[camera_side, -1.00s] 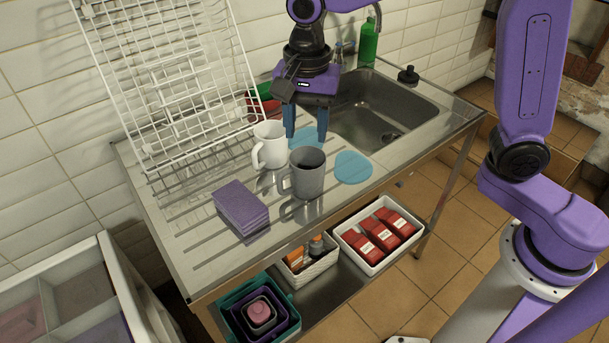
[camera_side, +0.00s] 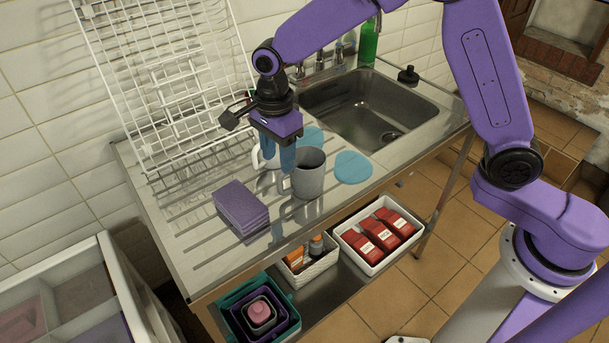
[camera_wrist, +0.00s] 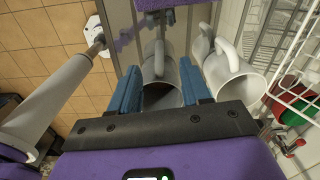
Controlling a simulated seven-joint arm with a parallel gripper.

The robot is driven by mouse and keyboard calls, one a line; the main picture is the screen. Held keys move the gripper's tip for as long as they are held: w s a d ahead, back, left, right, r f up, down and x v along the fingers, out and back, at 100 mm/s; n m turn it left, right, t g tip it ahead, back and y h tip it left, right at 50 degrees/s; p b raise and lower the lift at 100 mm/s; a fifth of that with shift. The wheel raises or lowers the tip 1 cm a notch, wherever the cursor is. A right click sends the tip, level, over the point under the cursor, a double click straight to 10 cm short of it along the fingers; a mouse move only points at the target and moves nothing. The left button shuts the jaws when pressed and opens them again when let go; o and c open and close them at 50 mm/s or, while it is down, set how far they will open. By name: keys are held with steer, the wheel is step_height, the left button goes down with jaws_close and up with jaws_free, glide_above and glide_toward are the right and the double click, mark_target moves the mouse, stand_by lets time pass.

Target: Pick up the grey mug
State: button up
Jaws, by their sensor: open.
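The grey mug (camera_side: 310,180) stands upright on the metal drainboard, its handle to the left in the side view. My gripper (camera_side: 279,165) is open and empty, pointing down. In the side view its blue fingers overlap the mug's left edge and handle side. In the wrist view the grey mug (camera_wrist: 169,74) shows between the open fingers (camera_wrist: 158,68), its handle towards the top of the picture. I cannot tell whether the fingers touch it. A white mug (camera_side: 257,157) stands close behind, partly hidden by my fingers; it shows right of the fingers in the wrist view (camera_wrist: 238,80).
A purple sponge stack (camera_side: 240,208) lies left of the mugs. A white wire rack (camera_side: 165,90) leans behind. Bins, including a white basket (camera_side: 375,262), are below.

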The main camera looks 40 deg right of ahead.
mark_target(280, 174)
steer(key=shift+s+f, duration=0.1)
steer(key=shift+f, duration=4.2)
jaws_close()
